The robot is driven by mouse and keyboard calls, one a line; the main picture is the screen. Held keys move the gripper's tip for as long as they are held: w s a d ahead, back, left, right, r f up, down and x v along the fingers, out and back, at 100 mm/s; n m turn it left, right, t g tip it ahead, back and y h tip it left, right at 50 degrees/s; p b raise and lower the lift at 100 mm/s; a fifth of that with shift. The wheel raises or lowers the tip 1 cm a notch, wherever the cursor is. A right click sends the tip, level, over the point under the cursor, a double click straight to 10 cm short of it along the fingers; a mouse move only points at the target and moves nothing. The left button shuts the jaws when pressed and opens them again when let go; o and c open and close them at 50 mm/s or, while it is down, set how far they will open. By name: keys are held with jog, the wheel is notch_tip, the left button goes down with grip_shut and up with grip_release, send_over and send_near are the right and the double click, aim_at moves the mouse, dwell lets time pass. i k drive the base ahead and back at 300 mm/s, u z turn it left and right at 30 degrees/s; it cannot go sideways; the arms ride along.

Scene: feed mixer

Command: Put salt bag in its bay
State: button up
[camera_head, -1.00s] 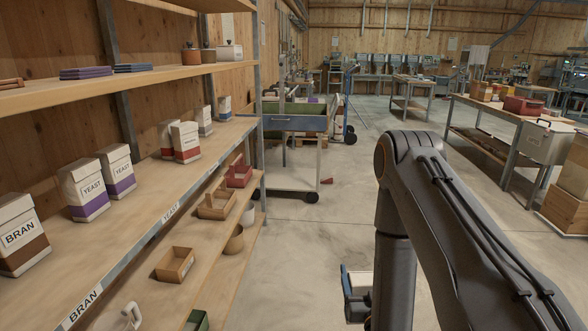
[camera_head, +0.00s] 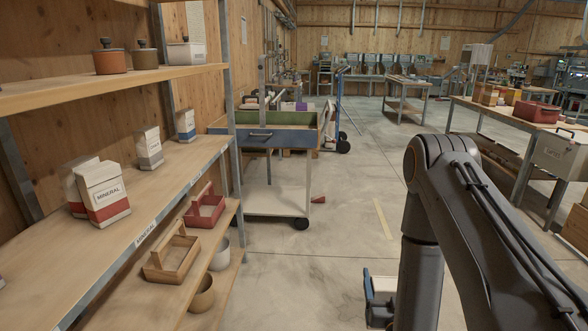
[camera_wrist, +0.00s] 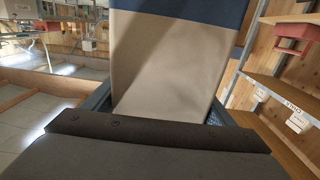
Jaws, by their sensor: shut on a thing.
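The held bag (camera_wrist: 165,65), pale beige with a dark blue band, fills the upper middle of the wrist view; no lettering on it shows. My gripper (camera_wrist: 158,108) is shut on it, with a finger along each side. In the head view my gripper (camera_head: 372,300) is low, mostly behind my arm, with a pale part of the bag beside it. On the left shelf (camera_head: 165,195) stand red-banded mineral bags (camera_head: 104,195), a grey-banded bag (camera_head: 149,148) and a blue-banded bag (camera_head: 186,125) at the far end. A salt label is not readable.
A blue-sided cart (camera_head: 270,140) stands beyond the shelf's end. Wooden (camera_head: 172,258) and red (camera_head: 205,210) carriers sit on the lower shelf. A workbench (camera_head: 500,135) is at right. Floor between is clear, except a small red object (camera_head: 318,199).

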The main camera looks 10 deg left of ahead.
aim_at(197, 147)
jog(key=u, duration=0.15)
jog(key=i, duration=1.35)
jog(key=u, duration=0.3)
